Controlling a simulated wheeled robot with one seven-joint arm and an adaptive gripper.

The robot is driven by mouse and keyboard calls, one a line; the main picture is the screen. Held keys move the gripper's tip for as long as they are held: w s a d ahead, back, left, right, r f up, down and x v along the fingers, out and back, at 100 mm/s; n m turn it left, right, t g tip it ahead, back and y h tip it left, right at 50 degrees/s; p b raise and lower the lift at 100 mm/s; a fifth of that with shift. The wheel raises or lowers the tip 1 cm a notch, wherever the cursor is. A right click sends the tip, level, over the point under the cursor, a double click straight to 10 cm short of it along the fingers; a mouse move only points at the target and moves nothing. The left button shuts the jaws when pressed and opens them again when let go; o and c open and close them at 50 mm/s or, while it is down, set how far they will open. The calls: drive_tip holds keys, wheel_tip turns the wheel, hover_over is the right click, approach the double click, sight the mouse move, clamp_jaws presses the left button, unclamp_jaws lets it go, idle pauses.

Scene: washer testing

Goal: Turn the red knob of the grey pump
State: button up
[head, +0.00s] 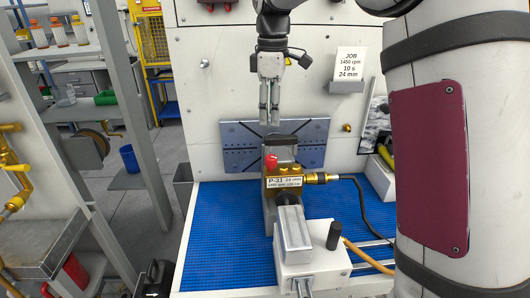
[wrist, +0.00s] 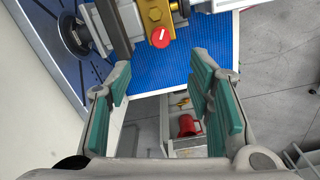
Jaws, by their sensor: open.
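In the wrist view the red knob (wrist: 161,37) shows a white mark, at the top centre beyond the fingertips. My gripper (head: 269,118) points down above and behind the knob, apart from it. In the wrist view my gripper (wrist: 158,78) is open, with green-padded fingers wide apart and nothing between them.
A slotted grey plate (head: 238,157) stands behind the pump. A white box with a black knob (head: 333,236) sits in front. A black cable (head: 352,200) leaves the brass fitting at right. The blue mat (head: 220,240) is clear at left.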

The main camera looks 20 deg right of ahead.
sight(271, 157)
wheel_tip(271, 157, down, 13)
drive_tip(key=shift+f+p, duration=0.15)
drive_tip(key=shift+p, duration=0.85)
clamp_jaws()
